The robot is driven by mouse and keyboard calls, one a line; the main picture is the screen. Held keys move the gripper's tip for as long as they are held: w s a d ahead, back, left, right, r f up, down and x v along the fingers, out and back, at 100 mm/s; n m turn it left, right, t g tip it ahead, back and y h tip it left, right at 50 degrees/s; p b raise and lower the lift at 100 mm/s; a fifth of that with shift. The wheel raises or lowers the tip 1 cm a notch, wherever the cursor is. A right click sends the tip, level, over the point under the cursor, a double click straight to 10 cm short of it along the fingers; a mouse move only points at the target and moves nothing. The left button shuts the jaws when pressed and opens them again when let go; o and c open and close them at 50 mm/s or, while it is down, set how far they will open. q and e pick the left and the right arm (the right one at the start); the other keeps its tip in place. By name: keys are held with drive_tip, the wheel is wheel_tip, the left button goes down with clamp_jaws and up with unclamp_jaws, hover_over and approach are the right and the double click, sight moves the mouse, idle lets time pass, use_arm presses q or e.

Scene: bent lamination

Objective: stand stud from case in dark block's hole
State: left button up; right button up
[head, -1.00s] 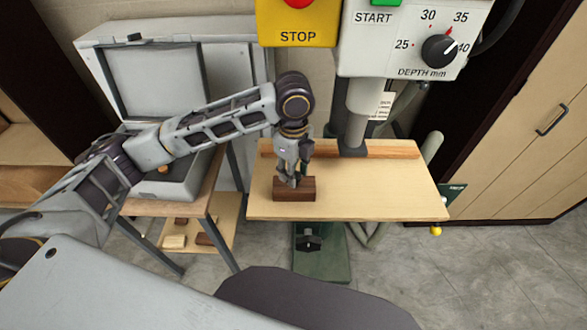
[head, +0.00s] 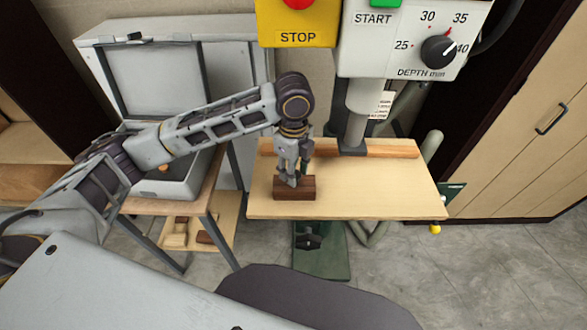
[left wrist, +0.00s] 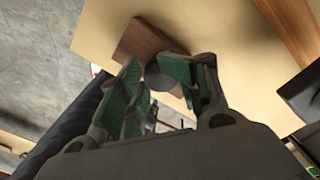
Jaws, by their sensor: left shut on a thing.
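The dark brown block (head: 295,190) lies on the pale drill-press table near its front edge. My left gripper (head: 290,180) points down right over it. In the left wrist view the block (left wrist: 142,42) lies just beyond my green-padded fingers (left wrist: 160,80). A dark grey round piece, which looks like the stud (left wrist: 156,76), is held between the fingers at the block's edge. I cannot tell whether its lower end is in the hole, which is hidden. The open grey case (head: 180,185) stands at the left with a small orange thing inside. My right gripper is not in view.
The right part of the table (head: 380,190) is clear. A low shelf (head: 225,215) under the case holds several wood pieces.

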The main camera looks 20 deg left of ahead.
use_arm(q)
drive_tip(key=shift+f+p, duration=0.4)
drive_tip(key=shift+p, duration=0.65)
idle(2.2)
drive_tip(key=o, duration=1.3)
drive_tip(key=shift+o, duration=0.2)
drive_tip(key=shift+r, duration=0.15)
drive_tip(key=shift+r+p, duration=1.1)
drive_tip(key=shift+p, duration=0.5)
drive_tip(key=shift+r, duration=2.25)
drive_tip(key=shift+r, duration=0.15)
drive_tip(key=shift+w, duration=0.1)
